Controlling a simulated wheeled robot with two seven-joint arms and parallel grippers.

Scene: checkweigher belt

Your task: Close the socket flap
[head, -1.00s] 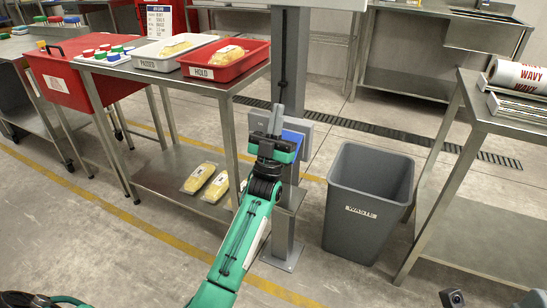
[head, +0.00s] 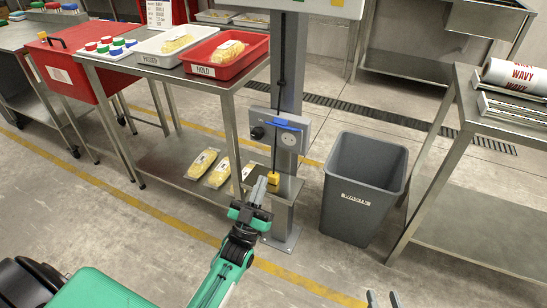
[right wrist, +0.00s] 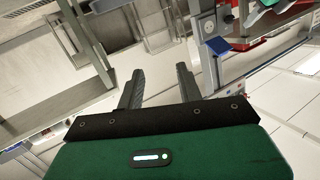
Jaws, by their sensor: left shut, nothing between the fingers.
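The grey socket box (head: 301,125) is on the grey post, with a round pale socket (head: 289,139) uncovered at its right and a black plug or knob (head: 257,132) at its left. The blue flap (head: 286,124) shows as a narrow strip above the round socket and looks raised. The flap also shows in the right wrist view (right wrist: 218,46), sticking out from the box. My left gripper (head: 262,187) is shut and empty, below the box and apart from it. My right gripper (head: 382,298) is open at the bottom edge; its spread fingers show in the right wrist view (right wrist: 160,88).
A yellow block (head: 272,179) is by the post's cable, close behind my left fingertips. A grey waste bin (head: 350,200) stands right of the post. A steel table with a red HOLD tray (head: 226,73) is at the left, another steel table (head: 460,105) at the right.

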